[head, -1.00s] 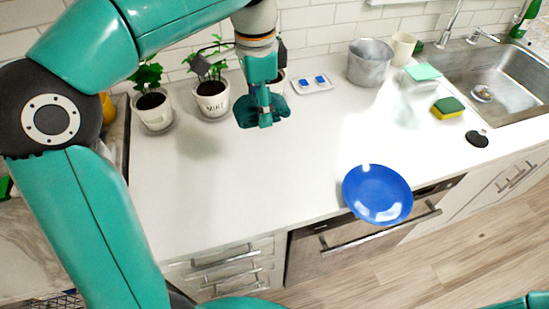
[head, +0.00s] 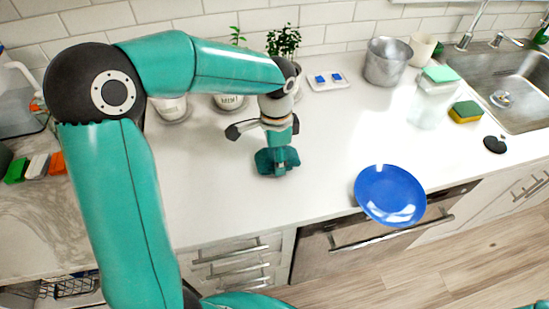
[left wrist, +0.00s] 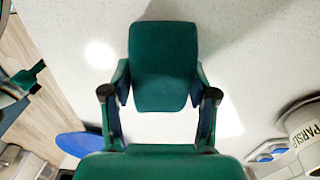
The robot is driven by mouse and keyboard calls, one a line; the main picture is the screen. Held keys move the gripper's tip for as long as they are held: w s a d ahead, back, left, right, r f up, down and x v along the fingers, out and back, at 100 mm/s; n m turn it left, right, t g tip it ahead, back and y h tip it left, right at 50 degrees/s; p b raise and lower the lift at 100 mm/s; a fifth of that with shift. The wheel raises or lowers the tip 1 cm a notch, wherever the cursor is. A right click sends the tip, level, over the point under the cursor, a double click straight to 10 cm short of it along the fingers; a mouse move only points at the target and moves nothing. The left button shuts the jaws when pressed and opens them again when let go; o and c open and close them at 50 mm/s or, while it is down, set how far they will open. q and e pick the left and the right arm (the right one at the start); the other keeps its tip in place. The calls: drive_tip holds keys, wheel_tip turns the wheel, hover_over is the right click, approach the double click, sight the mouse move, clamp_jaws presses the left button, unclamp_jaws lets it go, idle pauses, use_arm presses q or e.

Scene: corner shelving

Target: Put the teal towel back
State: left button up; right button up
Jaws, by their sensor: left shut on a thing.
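My left gripper (head: 279,150) is shut on the teal towel (head: 277,162), a small dark teal bundle, over the white counter left of the blue plate. In the left wrist view the towel (left wrist: 163,65) is held between the two fingers of the gripper (left wrist: 161,100), with pale counter behind it. I cannot tell whether the towel touches the counter.
A blue plate (head: 390,196) sits at the counter's front edge. Behind are potted herbs (head: 229,102), a small white tray (head: 327,80) with blue items, and a metal bucket (head: 386,62). A sponge (head: 466,111) lies near the sink (head: 510,80). The counter's middle is largely clear.

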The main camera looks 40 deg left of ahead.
use_arm(q)
drive_tip(key=shift+f, duration=0.7)
drive_tip(key=o, duration=1)
drive_tip(key=shift+f, duration=0.1)
wheel_tip(320, 180, up, 12)
drive_tip(key=shift+a+r, duration=0.1)
drive_tip(key=shift+r, duration=0.05)
